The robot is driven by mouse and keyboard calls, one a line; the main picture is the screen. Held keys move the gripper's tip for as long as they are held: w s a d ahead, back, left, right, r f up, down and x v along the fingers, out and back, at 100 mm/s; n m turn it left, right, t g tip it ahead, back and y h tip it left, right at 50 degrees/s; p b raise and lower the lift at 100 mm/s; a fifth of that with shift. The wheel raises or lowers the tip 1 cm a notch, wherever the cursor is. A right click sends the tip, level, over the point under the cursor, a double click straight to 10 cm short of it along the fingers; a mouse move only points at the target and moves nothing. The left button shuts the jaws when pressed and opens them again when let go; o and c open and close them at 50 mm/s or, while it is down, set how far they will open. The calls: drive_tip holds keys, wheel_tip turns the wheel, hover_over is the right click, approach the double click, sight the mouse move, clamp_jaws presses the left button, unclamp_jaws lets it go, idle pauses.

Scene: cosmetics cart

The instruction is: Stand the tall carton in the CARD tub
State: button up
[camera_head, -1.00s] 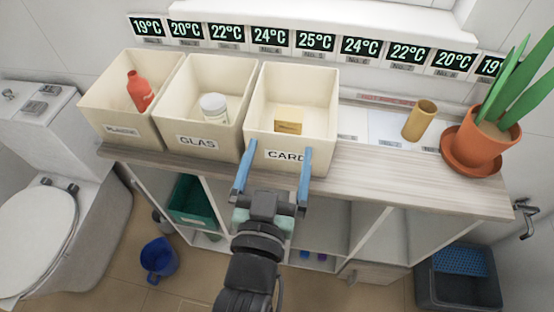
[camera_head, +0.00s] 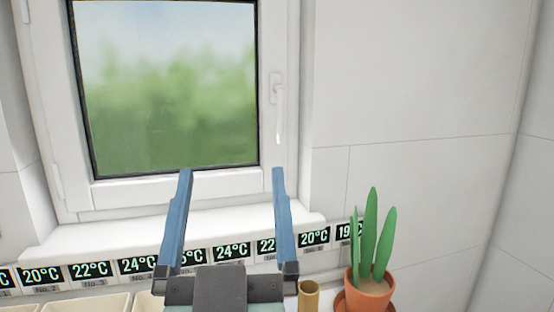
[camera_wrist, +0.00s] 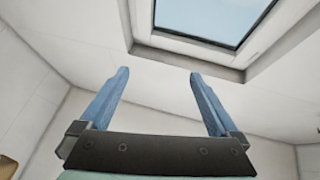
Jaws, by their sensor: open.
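My gripper (camera_head: 232,174) is open and empty, fingers pointing up in front of the window; the wrist view shows its two blue fingers (camera_wrist: 157,76) apart with nothing between them. The cream rim of the CARD tub (camera_head: 149,301) just shows at the bottom, third from the left and partly behind my gripper. Its label and inside are out of view. No tall carton can be made out now. A tan, open-topped cylinder (camera_head: 308,296) stands right of my gripper.
Two other cream tub rims (camera_head: 100,304) show at lower left. A potted plant (camera_head: 370,288) stands right of the cylinder. Temperature displays (camera_head: 90,270) line the wall under the window sill (camera_head: 180,228). The window (camera_head: 170,85) is behind my gripper; the wall at right is bare.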

drive_tip(key=s+d+r+t+h, duration=0.1)
drive_tip(key=s+d+r, duration=0.1)
drive_tip(key=r, duration=0.4)
drive_tip(key=s+d+r+m+t+h, duration=0.1)
drive_tip(key=s+d+r+t, duration=0.1)
drive_tip(key=r, duration=0.5)
drive_tip(key=shift+s+d, duration=0.25)
drive_tip(key=shift+s, duration=0.65)
